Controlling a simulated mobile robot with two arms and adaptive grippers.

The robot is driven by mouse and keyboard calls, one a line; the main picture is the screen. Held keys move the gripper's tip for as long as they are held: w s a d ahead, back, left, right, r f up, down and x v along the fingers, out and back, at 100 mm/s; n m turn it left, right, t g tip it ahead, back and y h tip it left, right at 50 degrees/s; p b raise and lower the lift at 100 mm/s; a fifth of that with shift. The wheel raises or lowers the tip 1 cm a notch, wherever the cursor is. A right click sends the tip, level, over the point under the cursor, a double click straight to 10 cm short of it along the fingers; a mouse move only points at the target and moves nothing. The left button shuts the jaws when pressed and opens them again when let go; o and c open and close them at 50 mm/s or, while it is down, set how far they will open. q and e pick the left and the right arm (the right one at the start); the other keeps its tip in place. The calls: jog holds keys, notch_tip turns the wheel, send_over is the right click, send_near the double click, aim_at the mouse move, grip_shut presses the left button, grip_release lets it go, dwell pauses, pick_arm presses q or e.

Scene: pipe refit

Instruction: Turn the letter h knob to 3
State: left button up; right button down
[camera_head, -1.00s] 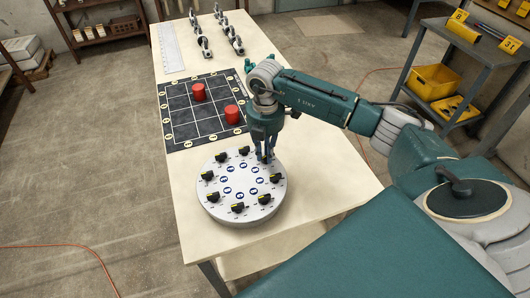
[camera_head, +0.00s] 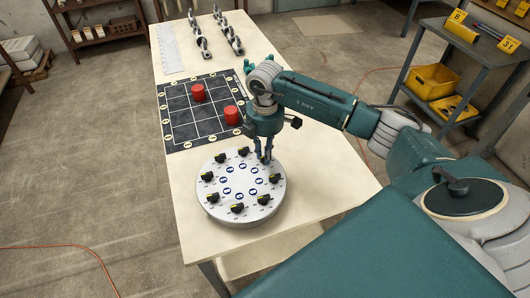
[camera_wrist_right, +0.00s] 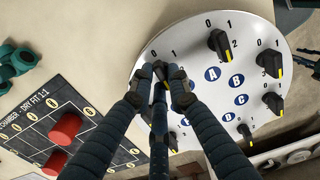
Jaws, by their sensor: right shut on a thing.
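A round white dial panel (camera_head: 237,222) stands on the near part of the table, with several black knobs with yellow marks around blue letter discs. My right gripper (camera_head: 264,158) points down at its far right edge, shut on a black knob. The right wrist view shows the gripper (camera_wrist_right: 161,82) with its fingers on both sides of this knob (camera_wrist_right: 159,92). It sits beside the A knob (camera_wrist_right: 220,41), on the side away from B, which fits h. Its letter and most of its pointer are hidden by the fingers; 0 and 1 show above it. My left gripper is not seen.
A black grid mat (camera_head: 180,120) with two red cylinders (camera_head: 198,92) lies behind the dial. A ruler (camera_head: 171,48) and grey fittings (camera_head: 201,36) are farther back. A cart (camera_head: 490,50) with yellow bins stands at the right. The table right of the dial is clear.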

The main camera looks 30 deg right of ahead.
jog(key=shift+w+r, duration=0.1)
jog(key=c, duration=1.7)
grip_release()
jog(key=shift+o, duration=0.2)
jog(key=shift+r, duration=0.1)
notch_tip(320, 180, up, 12)
